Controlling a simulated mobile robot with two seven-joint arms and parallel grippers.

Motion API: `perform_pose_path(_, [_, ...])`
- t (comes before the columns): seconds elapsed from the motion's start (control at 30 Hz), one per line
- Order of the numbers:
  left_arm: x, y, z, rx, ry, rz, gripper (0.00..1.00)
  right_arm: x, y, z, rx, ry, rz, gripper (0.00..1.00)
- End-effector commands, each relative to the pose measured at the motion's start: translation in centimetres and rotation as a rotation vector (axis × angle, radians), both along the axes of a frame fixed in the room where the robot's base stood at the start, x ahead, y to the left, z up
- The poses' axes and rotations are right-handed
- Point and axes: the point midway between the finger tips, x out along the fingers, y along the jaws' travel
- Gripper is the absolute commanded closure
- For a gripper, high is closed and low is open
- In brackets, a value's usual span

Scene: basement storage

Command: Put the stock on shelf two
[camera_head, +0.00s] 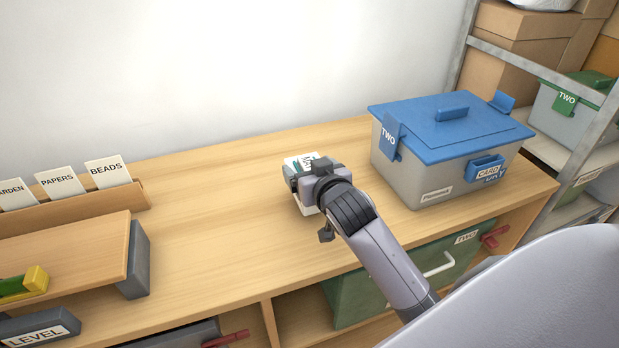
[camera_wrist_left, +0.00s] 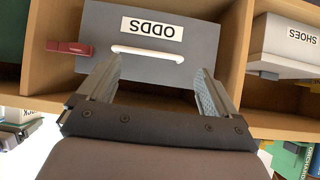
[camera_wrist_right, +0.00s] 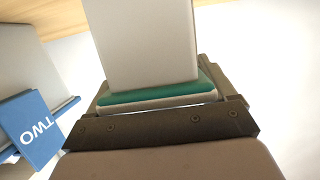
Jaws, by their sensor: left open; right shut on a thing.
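My right gripper (camera_head: 318,184) is shut on a small white box with a green band (camera_head: 298,164), over the bench top (camera_head: 215,215), left of the blue-lidded bin. I cannot tell whether the box touches the wood. In the right wrist view the white box (camera_wrist_right: 145,45) fills the grip and hides the fingertips. A blue TWO tag (camera_head: 389,137) hangs on the grey bin with a blue lid (camera_head: 435,178). Another TWO label is on a green drawer (camera_head: 400,285) below the bench top. My left gripper (camera_wrist_left: 158,76) is open and empty before a grey ODDS drawer (camera_wrist_left: 150,45).
A wooden card holder (camera_head: 75,207) and a raised wooden board (camera_head: 75,258) stand at left. A LEVEL block (camera_head: 40,330) lies at the lower left. A metal rack (camera_head: 590,140) at right holds cartons and a bin tagged TWO (camera_head: 566,100). The bench middle is clear.

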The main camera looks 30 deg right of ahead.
Motion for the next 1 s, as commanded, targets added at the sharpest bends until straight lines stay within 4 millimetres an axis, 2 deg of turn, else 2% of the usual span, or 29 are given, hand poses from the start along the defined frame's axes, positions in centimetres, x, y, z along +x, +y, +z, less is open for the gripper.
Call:
perform_pose_path(0.13, [0.0, 0.0, -0.3, 0.000, 0.000, 0.000, 0.07, 0.0, 0.0, -1.7, 0.000, -0.004, 0.001, 0.65])
perform_pose_path(0.53, [0.0, 0.0, -0.5, 0.000, 0.001, 0.000, 0.07, 0.0, 0.0, -2.2, 0.000, -0.005, 0.001, 0.65])
perform_pose_path(0.57, [0.0, 0.0, -0.4, 0.000, 0.001, 0.000, 0.07, 0.0, 0.0, -2.3, 0.001, -0.001, 0.000, 0.10])
perform_pose_path(0.6, [0.0, 0.0, -0.4, 0.000, 0.001, 0.000, 0.07, 0.0, 0.0, -2.3, 0.001, -0.001, 0.000, 0.00])
perform_pose_path(0.87, [0.0, 0.0, -0.3, 0.000, 0.001, 0.000, 0.07, 0.0, 0.0, -2.0, 0.000, -0.001, 0.000, 0.00])
perform_pose_path(1.0, [0.0, 0.0, -0.3, 0.000, 0.001, 0.000, 0.07, -0.8, 0.2, -1.8, 0.001, -0.001, 0.001, 0.00])
